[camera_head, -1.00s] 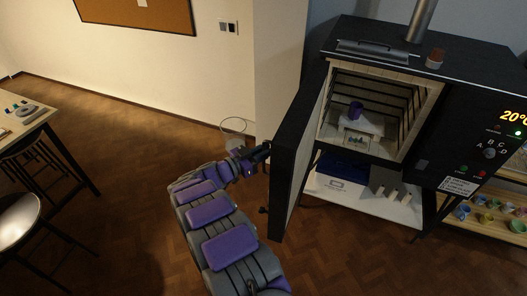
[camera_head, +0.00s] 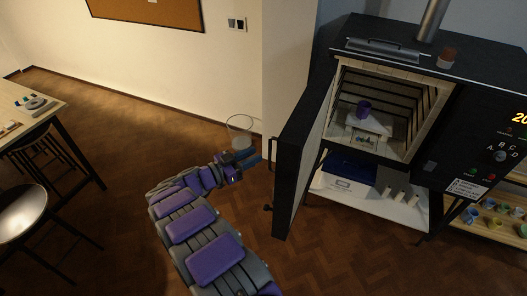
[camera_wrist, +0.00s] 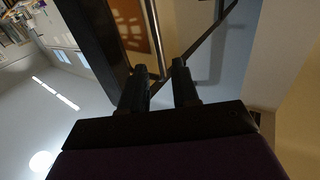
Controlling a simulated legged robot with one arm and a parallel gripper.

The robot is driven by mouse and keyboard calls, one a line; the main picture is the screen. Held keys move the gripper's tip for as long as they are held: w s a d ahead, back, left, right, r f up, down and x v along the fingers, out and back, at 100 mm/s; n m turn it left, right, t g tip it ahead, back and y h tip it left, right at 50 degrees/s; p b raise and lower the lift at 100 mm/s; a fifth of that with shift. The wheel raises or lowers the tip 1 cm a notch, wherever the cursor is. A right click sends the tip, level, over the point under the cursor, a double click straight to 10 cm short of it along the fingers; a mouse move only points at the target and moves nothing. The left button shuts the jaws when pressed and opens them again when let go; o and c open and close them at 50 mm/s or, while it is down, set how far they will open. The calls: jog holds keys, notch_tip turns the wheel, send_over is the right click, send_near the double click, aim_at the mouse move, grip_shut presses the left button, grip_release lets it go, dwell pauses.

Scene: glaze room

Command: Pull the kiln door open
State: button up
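The kiln (camera_head: 400,52) stands at the right in the head view. Its black door (camera_head: 302,150) is swung well out to the left, so the chamber is exposed. A bar handle (camera_head: 271,155) is on the door's outer face. My gripper (camera_head: 256,158) is just left of the handle; whether it touches is unclear. A thin metal bar (camera_wrist: 154,35) shows just beyond the fingertips.
Inside the kiln a purple cup (camera_head: 363,108) sits on a pale shelf. A wire hoop bin (camera_head: 239,132) stands on the floor behind my gripper. A table (camera_head: 50,108) and stools are at the left. The wooden floor between is clear.

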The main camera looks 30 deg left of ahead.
jog(key=v, duration=0.9)
jog(key=shift+s+a+b, duration=0.2)
jog(key=shift+s+b, duration=0.05)
jog(key=shift+b, duration=0.1)
